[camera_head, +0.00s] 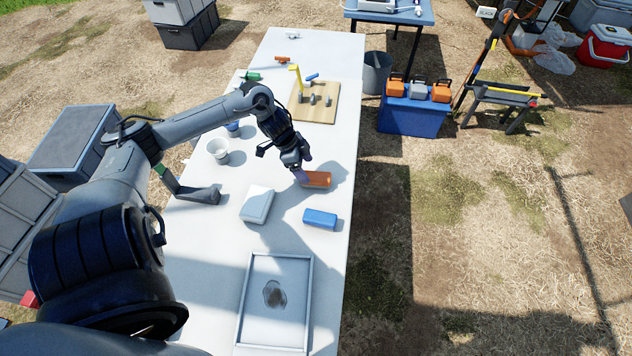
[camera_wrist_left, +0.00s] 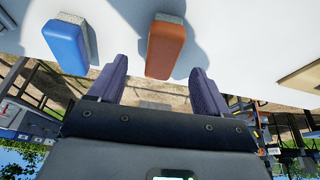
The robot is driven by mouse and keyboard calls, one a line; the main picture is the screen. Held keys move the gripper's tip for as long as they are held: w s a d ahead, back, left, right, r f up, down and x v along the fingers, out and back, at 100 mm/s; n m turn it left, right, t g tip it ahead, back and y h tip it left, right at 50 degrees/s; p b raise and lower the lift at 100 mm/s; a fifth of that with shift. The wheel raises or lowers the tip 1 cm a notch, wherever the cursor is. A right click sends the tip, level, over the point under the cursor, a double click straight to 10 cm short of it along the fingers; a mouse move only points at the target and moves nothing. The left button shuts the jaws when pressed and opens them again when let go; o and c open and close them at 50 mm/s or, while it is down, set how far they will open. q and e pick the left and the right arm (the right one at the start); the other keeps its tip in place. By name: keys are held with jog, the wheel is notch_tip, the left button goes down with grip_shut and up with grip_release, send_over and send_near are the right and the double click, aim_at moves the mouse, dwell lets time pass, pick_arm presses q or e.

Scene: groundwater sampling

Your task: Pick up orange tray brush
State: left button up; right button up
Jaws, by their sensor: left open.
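The orange tray brush (camera_head: 318,180) lies on the white table near its right edge, just beyond the blue brush. In the left wrist view the orange brush (camera_wrist_left: 166,46) shows ahead of the space between my two fingers, with a grey strip along its far end. My left gripper (camera_head: 302,172) is open and close beside the orange brush's left end in the head view. Its fingers also show in the left wrist view (camera_wrist_left: 154,90), apart and with nothing between them. Whether a finger touches the brush cannot be told. My right gripper is not in view.
A blue brush (camera_head: 320,219) lies nearby, and also shows in the left wrist view (camera_wrist_left: 68,46). A white box (camera_head: 257,205) and a grey-rimmed tray (camera_head: 243,318) are on the table (camera_head: 200,270).

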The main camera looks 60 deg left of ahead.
aim_at(313, 175)
pick_arm(q)
jog(key=shift+w+d+f, duration=0.15)
jog(key=shift+w+f, duration=0.05)
jog(key=shift+f, duration=0.3)
jog(key=shift+b+x, duration=1.15)
jog(key=shift+x, duration=1.5)
jog(key=shift+w, duration=0.2)
jog(key=shift+r, duration=0.1)
jog(key=shift+c, duration=0.5)
jog(key=c, duration=1)
